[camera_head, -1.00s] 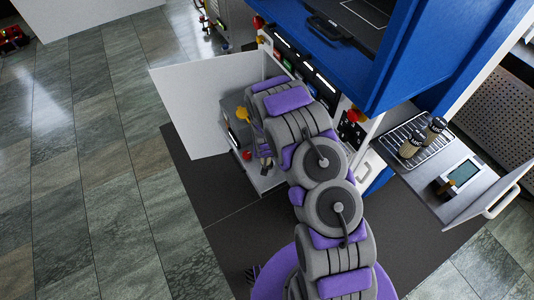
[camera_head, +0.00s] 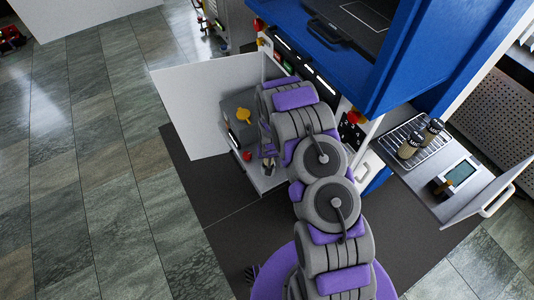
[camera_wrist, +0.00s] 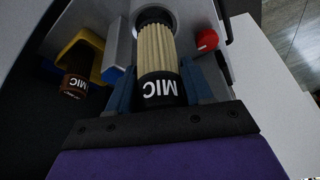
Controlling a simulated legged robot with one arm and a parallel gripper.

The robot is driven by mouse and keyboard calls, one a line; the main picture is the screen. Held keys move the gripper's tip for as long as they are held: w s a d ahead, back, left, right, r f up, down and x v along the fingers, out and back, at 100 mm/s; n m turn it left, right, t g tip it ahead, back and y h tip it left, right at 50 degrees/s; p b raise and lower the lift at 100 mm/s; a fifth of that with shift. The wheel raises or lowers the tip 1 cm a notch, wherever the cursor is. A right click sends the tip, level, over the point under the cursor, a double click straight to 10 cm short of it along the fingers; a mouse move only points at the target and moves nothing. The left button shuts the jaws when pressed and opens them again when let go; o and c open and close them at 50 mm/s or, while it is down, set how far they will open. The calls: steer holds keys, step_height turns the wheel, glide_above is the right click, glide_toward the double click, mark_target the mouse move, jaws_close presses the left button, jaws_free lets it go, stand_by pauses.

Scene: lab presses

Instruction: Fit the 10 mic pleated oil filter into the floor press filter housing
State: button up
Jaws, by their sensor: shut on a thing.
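The pleated filter (camera_wrist: 157,50) has cream pleats and a black end cap with white "MIC" lettering. My gripper (camera_wrist: 157,82) is shut on it, with a blue finger on each side near the cap. The filter's far end lies at the dark round mouth of the grey filter housing (camera_wrist: 123,28) and appears to be inside its rim; how deep, I cannot tell. In the head view the grey housing (camera_head: 240,128) stands inside the open white floor cabinet of the press. There my arm hides much of the gripper and the filter.
A yellow handle (camera_head: 242,115) and a red knob (camera_head: 247,155) are by the housing; they also show in the wrist view. A brown, lettered cylinder (camera_wrist: 75,87) is at left. The open cabinet door (camera_head: 200,112) stands left. Two canisters (camera_head: 410,146) stand on the right-hand rack.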

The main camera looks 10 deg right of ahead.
steer(key=shift+d, duration=0.45)
steer(key=shift+a, duration=0.2)
steer(key=shift+a, duration=0.35)
steer(key=shift+f+b, duration=1.15)
steer(key=shift+f, duration=1.4)
steer(key=o, duration=1.1)
steer(key=p+v, duration=0.3)
steer(key=v, duration=1.4)
steer(key=shift+r, duration=0.15)
